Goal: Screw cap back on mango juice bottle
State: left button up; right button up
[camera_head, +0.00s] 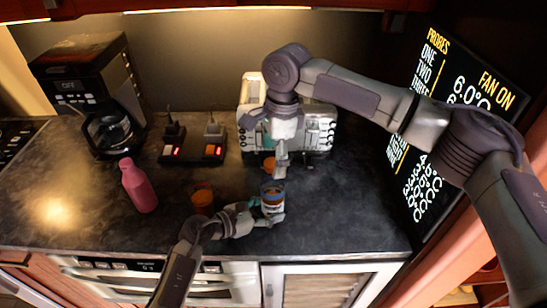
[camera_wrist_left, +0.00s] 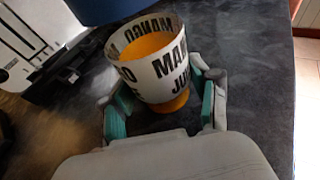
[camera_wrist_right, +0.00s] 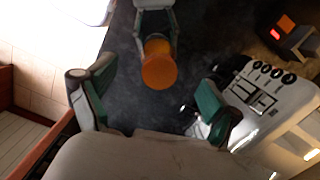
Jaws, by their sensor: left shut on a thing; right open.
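The mango juice bottle (camera_head: 272,199) stands near the counter's front, with a blue upper part in the head view. Its white label with black MANGO JUICE lettering (camera_wrist_left: 172,72) fills the left wrist view, with orange showing inside and below. My left gripper (camera_head: 274,212) is shut on the bottle from the side; its fingers also flank it in the left wrist view (camera_wrist_left: 166,104). My right gripper (camera_head: 281,165) is open, pointing down above and behind the bottle. In the right wrist view an orange round face (camera_wrist_right: 159,72) lies between its fingers, apart from them. I cannot make out a separate cap.
An orange container (camera_head: 202,201) and a pink bottle (camera_head: 138,186) stand left of the juice bottle. A coffee maker (camera_head: 92,95), lit switch boxes (camera_head: 192,150) and a white appliance (camera_head: 318,132) stand behind. The counter right of the bottle is clear.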

jog(key=shift+r, duration=2.6)
pick_arm(q)
jog(key=o, duration=0.9)
jog(key=v, duration=1.2)
jog(key=shift+a, duration=0.1)
pick_arm(e)
jog(key=shift+f, duration=0.1)
